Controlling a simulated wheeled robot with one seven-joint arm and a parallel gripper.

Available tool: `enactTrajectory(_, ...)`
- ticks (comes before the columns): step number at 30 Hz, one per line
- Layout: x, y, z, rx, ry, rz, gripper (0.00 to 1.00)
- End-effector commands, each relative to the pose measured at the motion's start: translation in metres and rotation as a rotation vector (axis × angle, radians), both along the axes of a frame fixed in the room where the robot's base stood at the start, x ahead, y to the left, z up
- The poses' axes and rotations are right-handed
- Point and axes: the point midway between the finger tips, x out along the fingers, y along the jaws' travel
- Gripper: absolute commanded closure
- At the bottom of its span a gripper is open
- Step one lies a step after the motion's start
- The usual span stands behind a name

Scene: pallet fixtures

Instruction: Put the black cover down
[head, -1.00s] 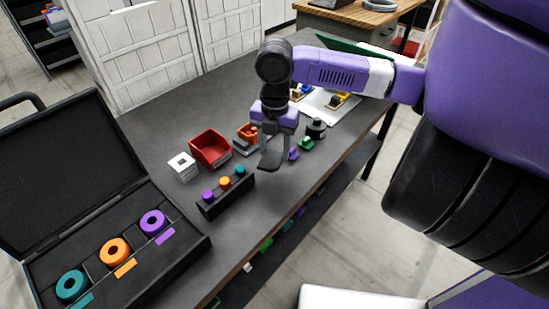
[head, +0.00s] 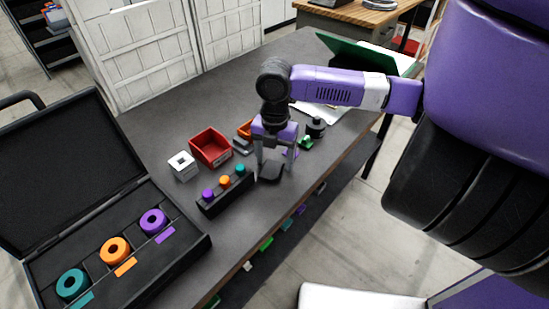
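The black cover (head: 270,173) lies low at the table top, just right of the black rack with coloured knobs. It looks like a dark flat piece and appears to rest on the table. My gripper (head: 276,163) is right above it, pointing down. Its two grey fingers stand wide apart, one on the left and one on the right, with a gap between them. Nothing shows clasped between the fingers. The exact gap between the fingertips and the cover is too small to tell.
The black rack (head: 226,195) with purple, orange and teal knobs is close on the left. A red bin (head: 210,147), a white block (head: 182,165) and a black cylinder (head: 316,127) stand behind. An open black case (head: 190,240) holds coloured rings. The table's front right is clear.

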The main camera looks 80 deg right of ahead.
Motion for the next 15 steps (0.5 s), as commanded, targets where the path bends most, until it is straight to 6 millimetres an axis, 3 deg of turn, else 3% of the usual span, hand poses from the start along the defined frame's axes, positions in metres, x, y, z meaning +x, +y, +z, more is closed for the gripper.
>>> enactTrajectory(9,0.0,0.0,0.007,-0.002,-0.001,0.0,0.3)
enactTrajectory(15,0.0,-0.001,0.038,-0.004,-0.001,0.0,0.3)
